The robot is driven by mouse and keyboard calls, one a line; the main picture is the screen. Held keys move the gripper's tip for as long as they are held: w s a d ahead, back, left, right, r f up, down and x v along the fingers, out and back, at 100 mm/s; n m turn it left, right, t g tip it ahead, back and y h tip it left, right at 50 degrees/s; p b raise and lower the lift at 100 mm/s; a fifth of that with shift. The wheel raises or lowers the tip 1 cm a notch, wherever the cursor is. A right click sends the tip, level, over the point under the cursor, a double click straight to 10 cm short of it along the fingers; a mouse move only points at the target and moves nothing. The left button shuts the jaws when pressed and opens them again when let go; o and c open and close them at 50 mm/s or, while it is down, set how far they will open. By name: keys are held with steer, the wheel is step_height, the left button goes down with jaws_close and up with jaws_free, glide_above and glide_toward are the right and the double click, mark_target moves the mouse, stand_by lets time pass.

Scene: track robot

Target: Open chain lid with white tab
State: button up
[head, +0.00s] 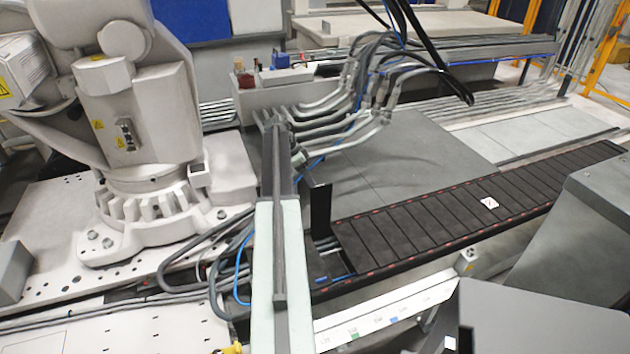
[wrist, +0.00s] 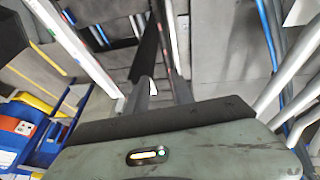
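The black segmented chain lid (head: 430,222), with red marks along its edges, runs diagonally from the centre to the upper right in the head view. Its segments look closed and lie flat. The white tab (head: 490,203) lies on one segment, toward the right, with a small dark mark on it. My gripper (wrist: 161,88) shows in the wrist view beyond its grey-green housing. Its two grey fingers stand apart, with nothing clearly held between them. A black strip is visible past the fingers; I cannot tell whether it is the chain. I cannot clearly make out my gripper in the head view.
A large pale industrial robot (head: 135,110) stands at the left. Bent grey pipes and black hoses (head: 345,105) lie behind the chain. A small black upright plate (head: 320,210) stands at its near left end. Flat grey floor plates (head: 420,145) lie behind it.

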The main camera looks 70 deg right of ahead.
steer(key=shift+w+d+r, duration=0.3)
steer(key=shift+w+r, duration=0.1)
steer(key=shift+r+p, duration=0.1)
steer(key=shift+p, duration=0.2)
steer(key=p+v, duration=0.7)
steer(key=shift+r, duration=0.3)
